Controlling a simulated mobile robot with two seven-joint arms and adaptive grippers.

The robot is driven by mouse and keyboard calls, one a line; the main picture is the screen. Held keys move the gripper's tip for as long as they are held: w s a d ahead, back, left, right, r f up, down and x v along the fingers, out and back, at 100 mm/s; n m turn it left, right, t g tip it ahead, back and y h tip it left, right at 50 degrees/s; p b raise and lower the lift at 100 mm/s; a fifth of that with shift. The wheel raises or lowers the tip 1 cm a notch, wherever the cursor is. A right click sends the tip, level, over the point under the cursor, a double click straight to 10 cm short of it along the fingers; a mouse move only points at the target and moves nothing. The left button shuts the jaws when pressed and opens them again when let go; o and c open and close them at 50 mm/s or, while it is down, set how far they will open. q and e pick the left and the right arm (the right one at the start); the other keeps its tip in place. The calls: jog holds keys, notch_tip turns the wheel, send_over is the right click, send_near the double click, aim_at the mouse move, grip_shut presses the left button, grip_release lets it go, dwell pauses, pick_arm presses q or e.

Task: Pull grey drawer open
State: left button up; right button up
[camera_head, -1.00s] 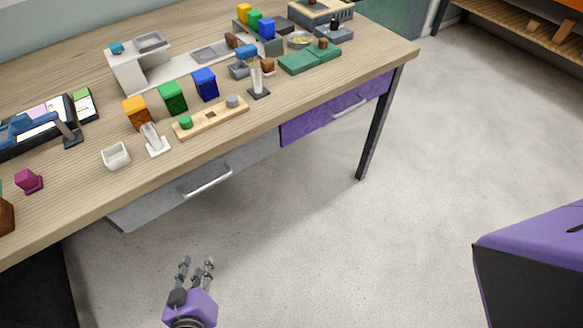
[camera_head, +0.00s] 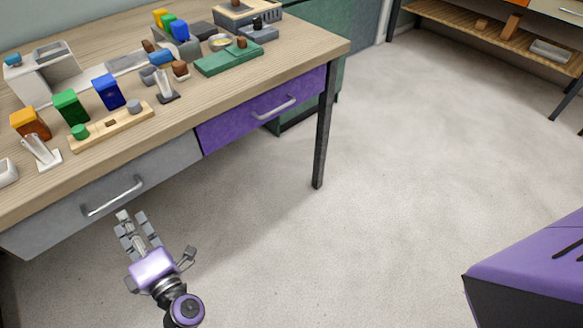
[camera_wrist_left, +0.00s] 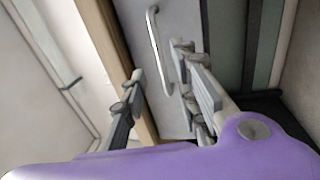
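The grey drawer (camera_head: 60,218) is under the front left of the wooden table, its front flush and shut. Its silver bar handle (camera_head: 113,196) runs along the front. My left gripper (camera_head: 158,238) is open and empty in front of the drawer, a little below and right of the handle. In the left wrist view, the handle (camera_wrist_left: 153,45) shows beyond and between the spread fingers of the gripper (camera_wrist_left: 158,66), apart from them. The drawer front (camera_wrist_left: 178,85) is partly hidden by a finger. My right gripper is out of view.
A purple drawer (camera_head: 225,130) with its own handle is shut to the right of the grey one. A table leg (camera_head: 323,140) stands at the right corner. Blocks and small fixtures, including a wooden strip (camera_head: 112,125), are on the tabletop. The floor in front is clear.

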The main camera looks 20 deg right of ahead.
aim_at(113, 200)
pick_arm(q)
jog(key=x, duration=0.8)
jog(key=shift+a, duration=0.2)
grip_shut()
